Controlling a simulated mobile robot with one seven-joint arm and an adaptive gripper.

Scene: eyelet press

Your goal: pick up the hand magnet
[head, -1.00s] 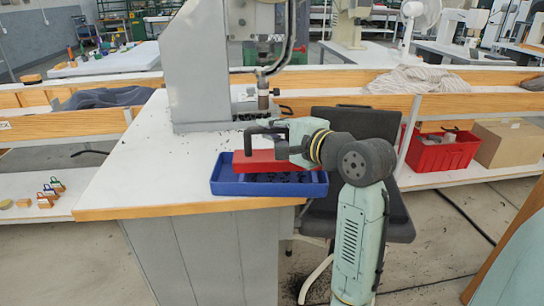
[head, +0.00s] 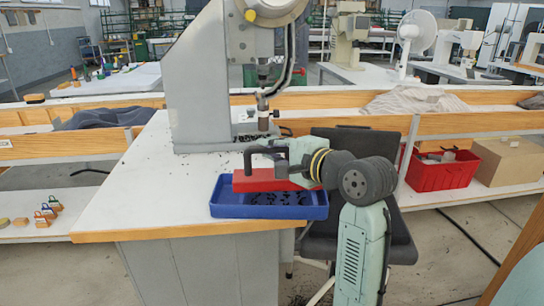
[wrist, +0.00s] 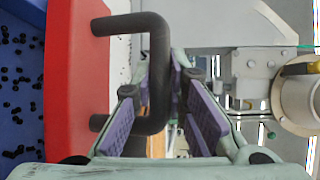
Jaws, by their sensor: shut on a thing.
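The hand magnet is a red block (head: 262,181) with a black bar handle (head: 249,158). In the head view it is at the blue tray (head: 268,211), covering part of its back side; I cannot tell whether it touches the tray. In the wrist view the red block (wrist: 76,85) is at the left, with the black handle (wrist: 158,75) reaching right between the purple finger pads. My gripper (head: 276,153) comes from the right and is shut on the handle. It also shows in the wrist view (wrist: 165,90).
Small black pieces lie in the tray and on the white table (head: 150,185). The grey press (head: 200,80) stands just behind the tray. A dark chair (head: 370,150) is right of the table. The table's left part is mostly free.

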